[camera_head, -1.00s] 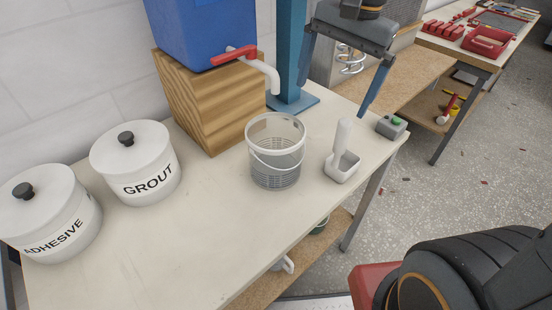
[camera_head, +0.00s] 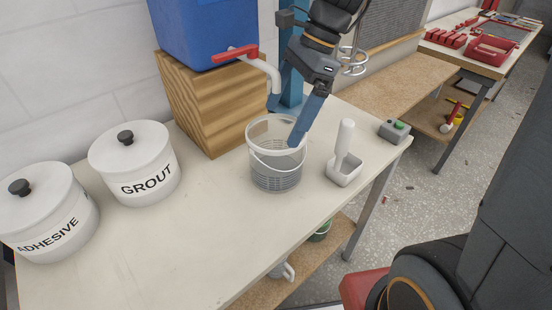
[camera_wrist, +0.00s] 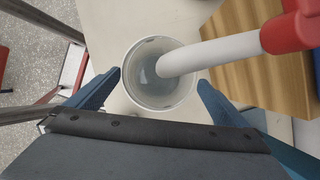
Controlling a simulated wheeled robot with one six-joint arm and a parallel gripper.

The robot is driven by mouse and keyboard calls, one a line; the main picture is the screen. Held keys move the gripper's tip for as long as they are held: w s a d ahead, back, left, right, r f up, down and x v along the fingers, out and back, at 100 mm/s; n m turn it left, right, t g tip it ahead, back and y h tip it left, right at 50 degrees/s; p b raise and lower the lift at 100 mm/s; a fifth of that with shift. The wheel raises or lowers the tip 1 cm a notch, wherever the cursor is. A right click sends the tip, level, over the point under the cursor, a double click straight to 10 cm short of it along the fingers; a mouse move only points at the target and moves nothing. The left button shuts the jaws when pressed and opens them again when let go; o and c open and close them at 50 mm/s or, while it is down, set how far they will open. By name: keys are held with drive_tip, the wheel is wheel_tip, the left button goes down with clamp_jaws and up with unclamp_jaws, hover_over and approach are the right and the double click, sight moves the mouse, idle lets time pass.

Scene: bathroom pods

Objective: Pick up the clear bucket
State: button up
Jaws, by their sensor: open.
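The clear bucket (camera_head: 276,172) stands upright on the worktable, with a white rim and a thin handle hanging down its front. In the wrist view the bucket (camera_wrist: 140,95) lies beyond and between my fingertips, and the white spout covers part of its opening. My gripper (camera_head: 290,122) is open and empty at the bucket's rim level, its blue fingers on the bucket's far and right side. In the wrist view my gripper (camera_wrist: 158,82) has one finger to each side of the bucket. Whether a finger touches the bucket, I cannot tell.
A blue tank (camera_head: 205,30) with a red tap (camera_head: 235,54) and white spout (camera_head: 268,74) sits on a wooden block (camera_head: 215,105) behind the bucket. A white scoop (camera_head: 344,160) and a grey button box (camera_head: 394,131) stand right. GROUT (camera_head: 140,165) and ADHESIVE (camera_head: 45,212) canisters stand left.

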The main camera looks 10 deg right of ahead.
sight(276, 134)
drive_tip(key=x, duration=0.5)
drive_tip(key=shift+s+f+p, duration=0.1)
drive_tip(key=shift+f+p, duration=0.05)
drive_tip(key=shift+p, duration=0.2)
drive_tip(key=c, duration=1.4)
